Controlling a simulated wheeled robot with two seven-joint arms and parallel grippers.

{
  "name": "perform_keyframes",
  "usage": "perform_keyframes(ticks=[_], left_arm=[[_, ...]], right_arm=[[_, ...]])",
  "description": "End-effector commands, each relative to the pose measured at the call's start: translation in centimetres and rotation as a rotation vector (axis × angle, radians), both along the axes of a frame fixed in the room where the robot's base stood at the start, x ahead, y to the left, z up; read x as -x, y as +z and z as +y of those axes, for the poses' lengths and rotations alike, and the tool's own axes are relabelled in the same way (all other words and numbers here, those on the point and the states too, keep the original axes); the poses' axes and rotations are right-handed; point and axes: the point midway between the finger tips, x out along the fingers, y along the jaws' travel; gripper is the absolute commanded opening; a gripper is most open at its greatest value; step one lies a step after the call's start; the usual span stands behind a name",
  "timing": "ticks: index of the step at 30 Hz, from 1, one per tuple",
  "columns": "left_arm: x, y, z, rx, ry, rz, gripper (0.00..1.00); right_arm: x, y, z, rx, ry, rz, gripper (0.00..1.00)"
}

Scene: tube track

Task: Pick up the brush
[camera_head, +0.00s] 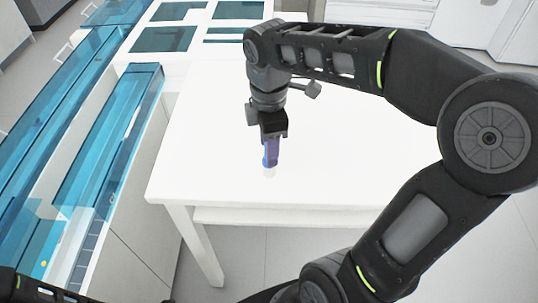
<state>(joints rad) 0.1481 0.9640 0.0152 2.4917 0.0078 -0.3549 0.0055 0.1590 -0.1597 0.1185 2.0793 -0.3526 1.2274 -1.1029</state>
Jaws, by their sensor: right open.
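The brush (270,156) is blue-purple with a pale, whitish lower end. It shows on the white table, directly below my right gripper (272,135). My right gripper points down over it and is open; its black fingers hide the brush's upper part. I cannot tell whether the fingers touch the brush. My left gripper is not in view; only a dark part of my left arm shows at the bottom left corner.
The white table (350,160) is clear around the brush, with its near edge just below it. A white unit with transparent blue panels (110,130) stands along the left. White cabinets (385,14) stand at the back right.

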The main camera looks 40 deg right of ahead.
Motion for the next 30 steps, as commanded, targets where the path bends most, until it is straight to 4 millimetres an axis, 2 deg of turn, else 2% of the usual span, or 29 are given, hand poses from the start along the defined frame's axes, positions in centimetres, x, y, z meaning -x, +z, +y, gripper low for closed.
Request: perform_keyframes(ticks=[4,20,30], left_arm=[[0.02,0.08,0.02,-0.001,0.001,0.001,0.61],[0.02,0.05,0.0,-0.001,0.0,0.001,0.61],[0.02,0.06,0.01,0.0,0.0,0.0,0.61]], right_arm=[[0.02,-0.94,0.01,-0.001,-0.001,0.0,0.45],[0.0,-0.92,0.01,-0.001,0.0,-0.001,0.45],[0.0,-0.91,0.01,-0.001,0.0,-0.001,0.19]])
